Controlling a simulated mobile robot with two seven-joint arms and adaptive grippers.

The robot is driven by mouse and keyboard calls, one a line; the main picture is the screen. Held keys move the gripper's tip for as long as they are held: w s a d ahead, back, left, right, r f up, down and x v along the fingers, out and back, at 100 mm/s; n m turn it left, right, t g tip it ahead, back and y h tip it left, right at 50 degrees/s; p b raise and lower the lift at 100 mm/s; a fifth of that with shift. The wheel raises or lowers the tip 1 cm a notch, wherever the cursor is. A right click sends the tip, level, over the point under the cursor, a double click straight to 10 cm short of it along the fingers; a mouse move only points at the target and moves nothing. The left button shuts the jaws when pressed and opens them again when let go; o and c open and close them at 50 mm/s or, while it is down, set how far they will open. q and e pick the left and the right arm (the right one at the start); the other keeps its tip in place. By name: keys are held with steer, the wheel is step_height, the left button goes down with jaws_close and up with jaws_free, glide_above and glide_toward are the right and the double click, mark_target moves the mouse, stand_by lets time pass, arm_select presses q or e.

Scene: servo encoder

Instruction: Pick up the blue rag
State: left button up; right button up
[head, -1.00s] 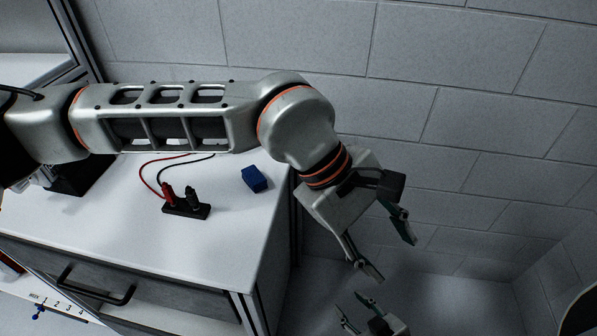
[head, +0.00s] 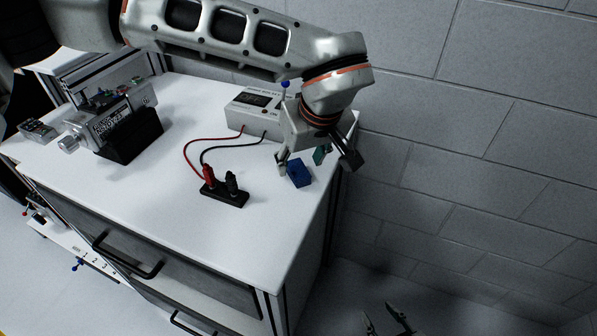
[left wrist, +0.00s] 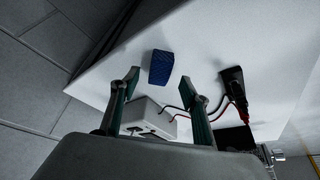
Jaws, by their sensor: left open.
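The blue rag (head: 299,173) is a small folded block on the white worktop near its right edge. It also shows in the left wrist view (left wrist: 161,67), lying beyond the fingertips. My left gripper (head: 302,160) is open, with its fingers apart close to the rag in the head view. In the left wrist view the two fingers (left wrist: 165,88) frame the space just short of the rag, and nothing is between them. My right gripper (head: 382,313) is low at the bottom of the head view, its fingers apart and empty.
A black terminal block (head: 224,194) with red and black plugs stands left of the rag. Its leads run to a white meter box (head: 253,110) behind. A device on a black stand (head: 128,137) is further left. A wall (head: 440,150) is on the right.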

mark_target(297, 172)
arm_select(q)
steer(key=shift+x, duration=1.5)
steer(key=shift+s+d, duration=0.1)
steer(key=c, duration=1.1)
steer(key=shift+r, duration=0.1)
